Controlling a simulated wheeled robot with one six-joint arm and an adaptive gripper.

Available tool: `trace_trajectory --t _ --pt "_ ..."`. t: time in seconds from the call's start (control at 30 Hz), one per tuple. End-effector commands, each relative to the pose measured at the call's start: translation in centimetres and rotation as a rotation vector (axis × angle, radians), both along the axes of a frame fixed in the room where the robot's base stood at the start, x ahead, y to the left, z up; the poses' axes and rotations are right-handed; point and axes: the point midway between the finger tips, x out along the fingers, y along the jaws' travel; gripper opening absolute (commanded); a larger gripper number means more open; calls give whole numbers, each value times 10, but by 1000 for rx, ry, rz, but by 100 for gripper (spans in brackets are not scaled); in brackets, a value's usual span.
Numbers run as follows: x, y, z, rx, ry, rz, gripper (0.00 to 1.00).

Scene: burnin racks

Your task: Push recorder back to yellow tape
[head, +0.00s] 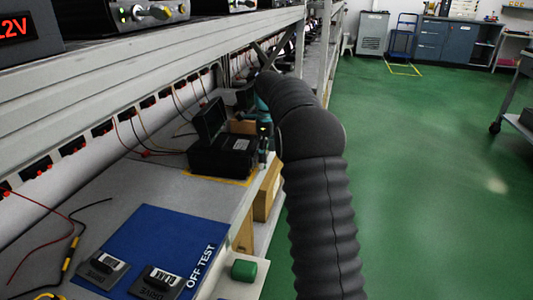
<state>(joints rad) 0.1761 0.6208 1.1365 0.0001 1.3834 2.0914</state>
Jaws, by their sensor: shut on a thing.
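The recorder (222,158) is a black case with its lid (210,119) raised, standing on the grey lower shelf in the head view. A strip of yellow tape (236,182) shows on the shelf along the recorder's near edge. Most of the tape's run is hidden by the case. My gripper (264,150) is at the recorder's right side, toward the aisle. It is small in the picture and partly covered by my dark arm. It appears shut on the recorder's edge, though the exact contact is hard to see.
A blue OFF TEST mat (157,238) with two black drives lies nearer on the shelf. A green block (243,270) is at the shelf front. Cables and red sockets line the back. An upper shelf (150,70) overhangs. The green floor (430,200) is clear at right.

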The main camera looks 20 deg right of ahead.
Motion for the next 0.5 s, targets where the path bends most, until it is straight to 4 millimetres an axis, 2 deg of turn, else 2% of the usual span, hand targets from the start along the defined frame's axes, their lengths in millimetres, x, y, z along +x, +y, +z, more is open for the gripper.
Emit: trace_trajectory --t 0.2,0.23,0.33,0.5 --pt "1 -2 0 -2 -2 -2 2" --pt "1 -1 0 -2 -2 -2 76" --pt "1 -1 0 -1 -2 -1 100" --pt "0 -1 0 -1 -1 -1 100"
